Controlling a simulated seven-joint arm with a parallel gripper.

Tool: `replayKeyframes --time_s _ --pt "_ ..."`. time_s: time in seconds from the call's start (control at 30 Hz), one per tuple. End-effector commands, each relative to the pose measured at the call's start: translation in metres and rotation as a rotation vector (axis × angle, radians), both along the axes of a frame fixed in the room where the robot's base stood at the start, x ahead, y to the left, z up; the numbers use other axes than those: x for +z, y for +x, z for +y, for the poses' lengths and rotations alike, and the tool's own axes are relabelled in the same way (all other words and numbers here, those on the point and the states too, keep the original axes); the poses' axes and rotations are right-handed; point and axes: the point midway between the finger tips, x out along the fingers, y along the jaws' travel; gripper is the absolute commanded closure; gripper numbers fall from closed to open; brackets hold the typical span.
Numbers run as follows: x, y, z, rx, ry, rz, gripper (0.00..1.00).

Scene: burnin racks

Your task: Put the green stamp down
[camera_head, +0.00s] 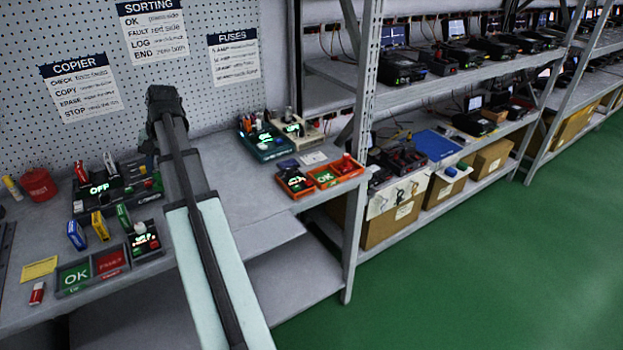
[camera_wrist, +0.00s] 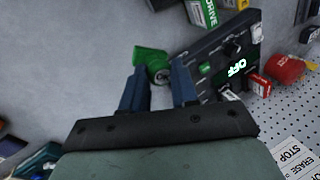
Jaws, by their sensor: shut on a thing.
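I cannot tell whether the stamp touches the grey bench top (camera_wrist: 75,60) below.
A black device with a lit OFF display (camera_wrist: 236,68) stands close right of the stamp, also in the head view (camera_head: 98,188). A red container (camera_head: 38,184) is beside it. OK and FAULT trays (camera_head: 62,291) lie at the front left. Orange trays (camera_head: 318,190) are at right.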

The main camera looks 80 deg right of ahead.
Motion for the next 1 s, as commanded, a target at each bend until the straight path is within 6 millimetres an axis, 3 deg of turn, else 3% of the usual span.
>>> replayKeyframes --time_s 0.1,0.4,1.0 --pt "0.0 -0.028 -0.029 -0.06 0.0 0.0 0.91" --pt "0.001 -0.099 -0.092 -0.201 0.001 0.0 0.91" --pt "0.005 -0.264 -0.189 -0.488 0.001 0.0 0.91"
